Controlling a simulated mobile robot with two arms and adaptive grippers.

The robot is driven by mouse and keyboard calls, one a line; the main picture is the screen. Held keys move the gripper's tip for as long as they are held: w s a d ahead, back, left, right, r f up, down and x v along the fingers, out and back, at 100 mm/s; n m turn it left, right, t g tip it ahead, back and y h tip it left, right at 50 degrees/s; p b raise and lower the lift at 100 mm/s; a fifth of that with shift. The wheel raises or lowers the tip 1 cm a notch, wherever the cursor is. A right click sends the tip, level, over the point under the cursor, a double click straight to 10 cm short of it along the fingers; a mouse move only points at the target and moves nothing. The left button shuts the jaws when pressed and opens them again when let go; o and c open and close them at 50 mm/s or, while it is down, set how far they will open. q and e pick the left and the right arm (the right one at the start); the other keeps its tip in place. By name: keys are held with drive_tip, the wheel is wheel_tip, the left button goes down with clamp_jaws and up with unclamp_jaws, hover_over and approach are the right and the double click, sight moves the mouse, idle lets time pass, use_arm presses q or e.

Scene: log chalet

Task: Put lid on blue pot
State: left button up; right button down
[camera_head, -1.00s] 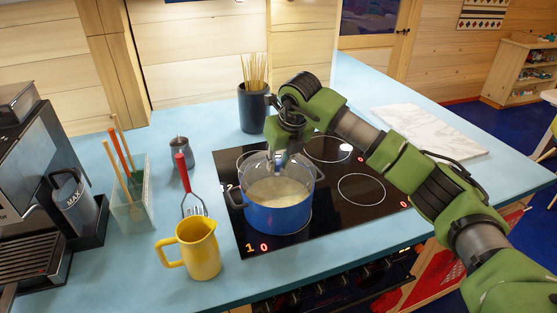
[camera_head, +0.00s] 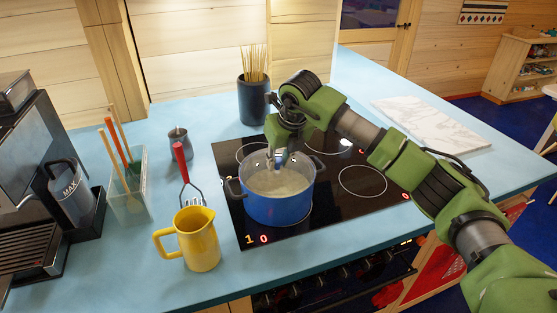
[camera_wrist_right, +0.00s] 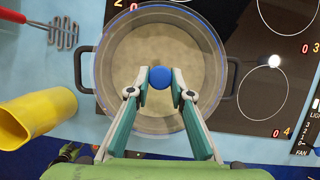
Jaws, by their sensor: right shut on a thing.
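The blue pot (camera_head: 280,207) stands on the black stovetop with pale contents inside. It also shows from above in the right wrist view (camera_wrist_right: 84,68). The clear glass lid (camera_wrist_right: 160,40) lies over the pot's mouth in the right wrist view, with a round blue knob (camera_wrist_right: 160,78) at its middle. My right gripper (camera_head: 279,160) is directly above the pot, pointing down. In the right wrist view its two fingertips (camera_wrist_right: 160,80) are shut on the blue knob. The lid's rim looks about level with the pot's rim, but I cannot tell whether it touches all round. My left gripper is not in view.
The stovetop (camera_head: 340,205) has free burners to the right. A yellow pitcher (camera_head: 197,240) and a red-handled masher (camera_head: 182,170) are left of the pot. A dark holder with sticks (camera_head: 253,103) stands behind. A marble board (camera_head: 430,125) lies at the right.

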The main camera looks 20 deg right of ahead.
idle(0.3)
drive_tip(key=c, duration=1.7)
unclamp_jaws()
drive_tip(key=o, duration=0.4)
drive_tip(key=shift+f, duration=0.1)
drive_tip(key=shift+o, duration=0.2)
drive_tip(key=shift+r+p, duration=1.75)
drive_tip(key=shift+r, duration=1.85)
drive_tip(key=shift+f, duration=0.1)
